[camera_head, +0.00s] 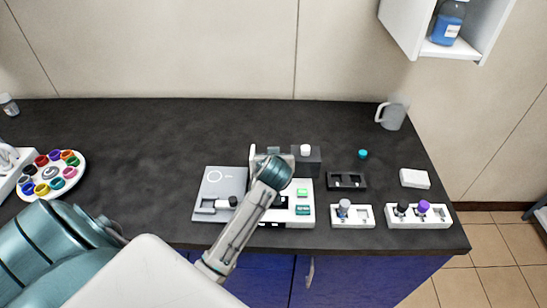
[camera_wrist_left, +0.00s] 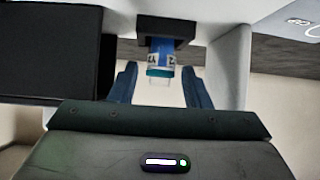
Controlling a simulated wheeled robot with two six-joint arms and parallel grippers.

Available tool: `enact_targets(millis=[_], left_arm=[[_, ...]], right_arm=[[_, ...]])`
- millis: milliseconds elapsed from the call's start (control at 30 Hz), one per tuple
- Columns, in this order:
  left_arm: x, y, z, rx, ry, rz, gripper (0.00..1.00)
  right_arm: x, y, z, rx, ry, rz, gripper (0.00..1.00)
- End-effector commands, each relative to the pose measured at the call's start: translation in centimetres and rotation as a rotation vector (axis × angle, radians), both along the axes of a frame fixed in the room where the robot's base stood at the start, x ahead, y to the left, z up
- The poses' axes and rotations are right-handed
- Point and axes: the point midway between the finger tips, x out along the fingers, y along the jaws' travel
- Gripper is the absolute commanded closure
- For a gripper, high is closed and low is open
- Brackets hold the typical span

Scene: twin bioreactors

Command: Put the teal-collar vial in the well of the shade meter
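The teal-collar vial (camera_wrist_left: 160,60), with a blue body and a printed label, shows in the left wrist view with its base end in a black square holder (camera_wrist_left: 182,28). My left gripper (camera_wrist_left: 160,88) is open, a blue finger on each side of the vial with visible gaps. In the head view my left gripper (camera_head: 272,172) is over a white instrument (camera_head: 307,218) with a green display, probably the shade meter. My arm hides the vial there, and I cannot tell for certain that the black holder is the meter's well. My right gripper is not in view.
A grey panel device (camera_head: 212,186) is left of the instrument. A dark block (camera_head: 314,168) with a white-topped item stands behind it. To the right are a black rack (camera_head: 333,182), white racks (camera_head: 366,222) (camera_head: 434,222), a teal cap (camera_head: 362,154) and a mug (camera_head: 394,119). The left-centre counter is clear.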

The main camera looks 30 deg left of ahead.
Motion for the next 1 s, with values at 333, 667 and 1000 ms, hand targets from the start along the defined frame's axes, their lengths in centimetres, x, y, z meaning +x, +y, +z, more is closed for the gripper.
enact_targets(millis=[333, 667, 1000], left_arm=[[0.0, 0.0, 0.4, -0.001, -0.001, 0.0, 0.55], [-4.0, -2.8, 3.4, -0.004, -0.004, 0.0, 0.55], [-7.6, -5.3, 6.6, -0.003, -0.002, 0.001, 0.55]], right_arm=[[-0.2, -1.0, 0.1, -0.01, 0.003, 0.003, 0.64], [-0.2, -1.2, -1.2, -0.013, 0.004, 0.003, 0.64], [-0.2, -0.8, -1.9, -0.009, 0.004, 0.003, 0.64]])
